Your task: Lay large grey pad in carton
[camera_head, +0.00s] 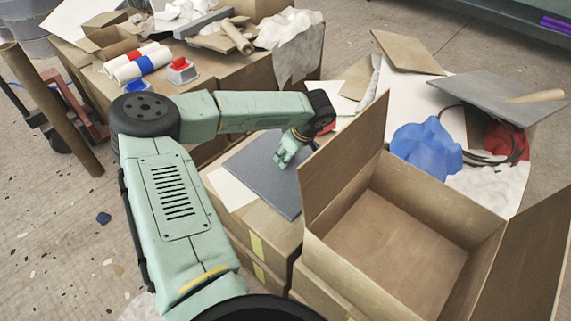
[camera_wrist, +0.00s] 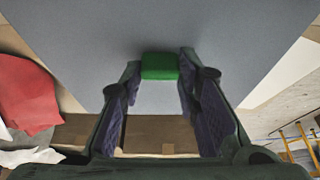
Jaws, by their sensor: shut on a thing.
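The large grey pad (camera_head: 262,178) is a flat dark-grey sheet left of the carton, over a cardboard box top. It fills the upper part of the wrist view (camera_wrist: 220,35). A small green block (camera_wrist: 160,66) shows against the pad. My gripper (camera_head: 281,162) is at the pad; in the wrist view my gripper's fingertips (camera_wrist: 159,68) close on either side of the green block. I cannot tell whether the pad rests on the box or is slightly raised. The open carton (camera_head: 405,235) stands to the right, its flaps up and spread, its visible floor bare.
A tall carton flap (camera_head: 343,160) stands between pad and carton. A white sheet (camera_head: 228,190) lies partly under the pad. Behind the carton are a blue crumpled cloth (camera_head: 426,147) and another grey sheet (camera_head: 490,95). Boxes with rolls (camera_head: 138,65) stand back left.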

